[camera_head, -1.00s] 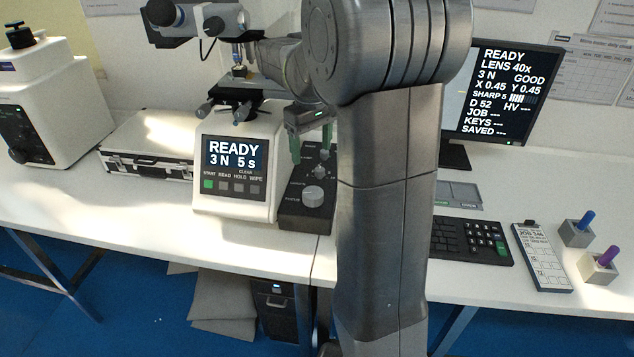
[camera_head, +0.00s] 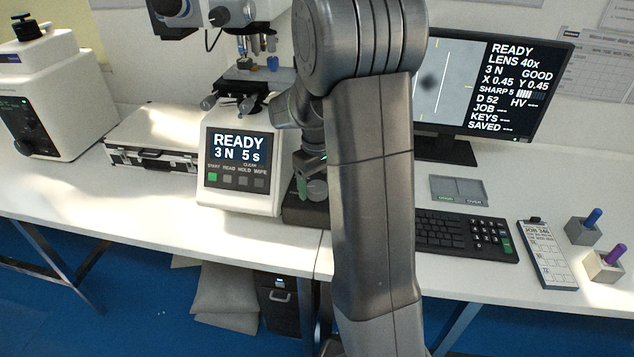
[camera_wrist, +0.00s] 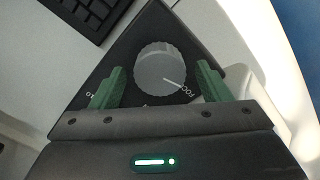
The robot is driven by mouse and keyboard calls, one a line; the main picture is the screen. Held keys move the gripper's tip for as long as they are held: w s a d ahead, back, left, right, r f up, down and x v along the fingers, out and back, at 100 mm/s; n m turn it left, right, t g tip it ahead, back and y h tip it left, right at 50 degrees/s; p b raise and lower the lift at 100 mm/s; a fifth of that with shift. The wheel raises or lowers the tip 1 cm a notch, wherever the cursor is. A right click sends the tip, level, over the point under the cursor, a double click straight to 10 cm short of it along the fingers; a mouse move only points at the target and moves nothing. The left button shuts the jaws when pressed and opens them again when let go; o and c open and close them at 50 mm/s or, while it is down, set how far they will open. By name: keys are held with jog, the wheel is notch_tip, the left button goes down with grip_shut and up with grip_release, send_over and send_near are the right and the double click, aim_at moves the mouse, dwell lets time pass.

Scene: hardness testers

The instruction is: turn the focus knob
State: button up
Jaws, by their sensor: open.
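The focus knob (camera_wrist: 161,70) is a grey ribbed dial with a white pointer line, on a black control box (camera_wrist: 150,25) with "FOCUS" lettering beside it. In the wrist view my gripper (camera_wrist: 160,85) is open, with one green finger on each side of the knob; gaps show between fingers and knob, and I cannot tell any contact. In the head view the knob (camera_head: 317,190) is partly hidden by my gripper and arm, next to the tester (camera_head: 240,165), whose screen reads READY 3 N 5 s. The monitor (camera_head: 500,85) shows SHARP 5 and a dark spot.
A keyboard (camera_head: 455,233), a two-part tray (camera_head: 459,190), a clipboard (camera_head: 546,255) and two small blocks with blue (camera_head: 584,232) and purple (camera_head: 605,266) pegs lie to the right. A silver case (camera_head: 155,138) and another machine (camera_head: 55,100) stand left.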

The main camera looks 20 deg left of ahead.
jog(key=shift+c, duration=0.4)
jog(key=c, duration=0.9)
jog(key=shift+m, duration=0.3)
jog(key=m+p, duration=0.1)
jog(key=m, duration=0.2)
jog(key=shift+m, duration=0.4)
jog(key=m, duration=0.4)
jog(key=shift+m+p, duration=0.3)
jog(key=m, duration=0.4)
jog(key=shift+m+p, duration=0.35)
jog(key=shift+m, duration=1.45)
jog(key=shift+m, duration=0.3)
